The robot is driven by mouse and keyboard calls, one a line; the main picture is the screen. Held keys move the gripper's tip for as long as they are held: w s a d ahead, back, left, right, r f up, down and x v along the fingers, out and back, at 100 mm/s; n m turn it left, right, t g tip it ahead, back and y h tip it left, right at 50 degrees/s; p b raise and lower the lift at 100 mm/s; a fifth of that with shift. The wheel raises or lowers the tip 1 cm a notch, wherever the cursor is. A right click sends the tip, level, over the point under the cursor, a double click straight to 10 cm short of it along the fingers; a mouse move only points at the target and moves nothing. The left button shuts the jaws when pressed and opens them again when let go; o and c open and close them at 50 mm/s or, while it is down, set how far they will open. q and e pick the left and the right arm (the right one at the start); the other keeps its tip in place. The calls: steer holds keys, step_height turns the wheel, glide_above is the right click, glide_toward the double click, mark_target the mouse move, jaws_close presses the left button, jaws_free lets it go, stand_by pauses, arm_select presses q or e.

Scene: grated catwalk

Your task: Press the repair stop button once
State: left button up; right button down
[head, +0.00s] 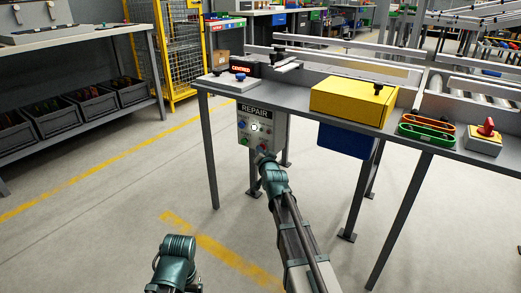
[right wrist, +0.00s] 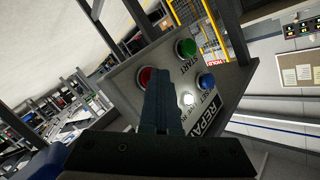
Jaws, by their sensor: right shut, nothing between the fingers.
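The repair panel (head: 277,131) is a grey box under the table's left end, headed REPAIR. In the right wrist view the panel (right wrist: 236,103) is turned over, with a green START button (right wrist: 187,47), a blue button (right wrist: 205,80), a lit white lamp (right wrist: 188,98) and a red button (right wrist: 146,77). My right gripper (right wrist: 163,75) is shut and empty. Its fingers cover part of the red button and any label by it. I cannot tell whether they touch it. In the head view my right gripper (head: 262,154) is at the panel's lower edge. My left gripper is out of view.
The table (head: 290,97) carries a yellow box (head: 350,103), green and orange handled pieces and a red-knobbed switch (head: 486,129). A blue bin (head: 345,142) hangs below it. A shelf with dark bins (head: 88,106) stands at left. The floor between is clear.

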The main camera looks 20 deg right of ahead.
steer(key=shift+s+a, duration=0.75)
steer(key=shift+a, duration=0.15)
steer(key=shift+s+a, duration=0.8)
steer(key=shift+a, duration=0.2)
steer(key=shift+s+a, duration=0.75)
steer(key=shift+a, duration=0.25)
